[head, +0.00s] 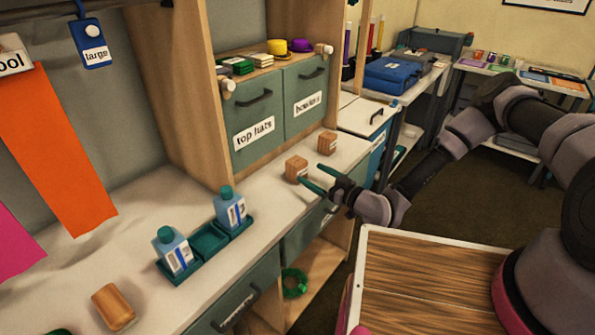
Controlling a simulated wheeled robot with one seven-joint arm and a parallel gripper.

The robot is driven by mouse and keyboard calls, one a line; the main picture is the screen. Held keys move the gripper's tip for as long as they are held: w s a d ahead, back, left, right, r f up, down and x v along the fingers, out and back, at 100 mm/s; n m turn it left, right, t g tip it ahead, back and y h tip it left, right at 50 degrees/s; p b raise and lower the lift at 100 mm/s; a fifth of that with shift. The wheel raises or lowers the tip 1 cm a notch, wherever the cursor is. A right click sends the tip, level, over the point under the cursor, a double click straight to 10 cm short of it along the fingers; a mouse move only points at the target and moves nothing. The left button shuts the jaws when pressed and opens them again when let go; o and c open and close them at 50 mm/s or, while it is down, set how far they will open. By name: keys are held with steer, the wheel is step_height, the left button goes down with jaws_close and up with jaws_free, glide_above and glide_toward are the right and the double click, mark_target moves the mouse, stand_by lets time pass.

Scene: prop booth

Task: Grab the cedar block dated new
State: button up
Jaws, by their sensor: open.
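A small wooden block (296,168) stands on the pale counter. A second, similar block (327,143) stands farther back near the counter's right end. A larger rounded brown block (114,307) lies at the front left of the counter. I cannot read a date on any of them. My gripper (309,173) is open, its two green fingers pointing left at the nearer small block. The fingertips are very close to that block's right side; I cannot tell whether they touch it. Nothing shows between the fingers.
Two blue bottles (231,207) stand in a green tray (209,240) left of my gripper. Labelled drawers (254,121) rise behind the blocks. An orange cloth (65,160) hangs at the left. The counter between the tray and the nearer small block is clear.

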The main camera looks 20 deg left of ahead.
mark_target(303, 168)
steer(key=x, duration=0.7)
steer(key=shift+w+a, duration=0.1)
steer(key=shift+a, duration=0.25)
steer(key=shift+r, duration=0.1)
steer(key=c, duration=1.5)
